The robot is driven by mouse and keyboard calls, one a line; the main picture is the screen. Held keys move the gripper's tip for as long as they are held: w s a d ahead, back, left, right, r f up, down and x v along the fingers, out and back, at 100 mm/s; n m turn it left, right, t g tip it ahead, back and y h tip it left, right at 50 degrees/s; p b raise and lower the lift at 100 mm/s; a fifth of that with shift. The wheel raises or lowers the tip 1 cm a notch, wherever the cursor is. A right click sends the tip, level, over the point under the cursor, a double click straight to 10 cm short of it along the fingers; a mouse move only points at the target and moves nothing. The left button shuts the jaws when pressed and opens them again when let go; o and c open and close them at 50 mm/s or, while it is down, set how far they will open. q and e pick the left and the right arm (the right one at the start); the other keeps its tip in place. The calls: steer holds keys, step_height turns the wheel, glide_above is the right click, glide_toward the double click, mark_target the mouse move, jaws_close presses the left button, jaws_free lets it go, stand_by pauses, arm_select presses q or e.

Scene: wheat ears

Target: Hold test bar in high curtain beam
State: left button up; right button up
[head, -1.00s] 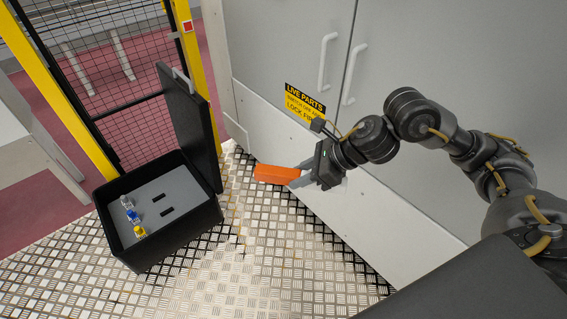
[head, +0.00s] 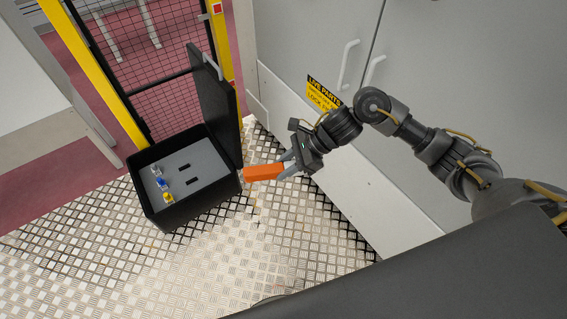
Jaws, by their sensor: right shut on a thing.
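An orange block, which looks like the test bar (head: 262,173), is held level in my right gripper (head: 287,165). The gripper's fingers are shut on the bar's right end, and its left end points toward the open black case. The bar is in front of the pale cabinet's lower panel, above the metal floor. No curtain beam can be made out in the head view. My left gripper is not in view.
An open black case (head: 203,208) with a grey insert holds several small coloured items. Its lid (head: 215,112) stands up at the right. A yellow-framed mesh fence (head: 150,75) is behind. A grey cabinet (head: 430,70) fills the right. Checker-plate floor (head: 120,255) is clear at front left.

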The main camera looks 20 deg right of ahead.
steer(key=w+d+b, duration=0.2)
steer(key=d+b, duration=0.1)
steer(key=d, duration=0.4)
steer(key=w+d+b, duration=0.2)
steer(key=d+b, duration=0.1)
steer(key=d, duration=0.5)
steer(key=shift+w, duration=0.25)
stand_by(0.4)
steer(key=shift+a, duration=0.1)
stand_by(0.6)
steer(key=shift+s+a+b, duration=0.15)
steer(key=shift+s+a, duration=0.4)
steer(key=shift+a, duration=1.35)
steer(key=shift+s+a+b, duration=0.15)
steer(key=shift+s+a, duration=0.45)
steer(key=shift+a, duration=1.3)
steer(key=shift+s+a+b, duration=0.15)
steer(key=shift+s+a, duration=0.4)
steer(key=shift+a, duration=1.35)
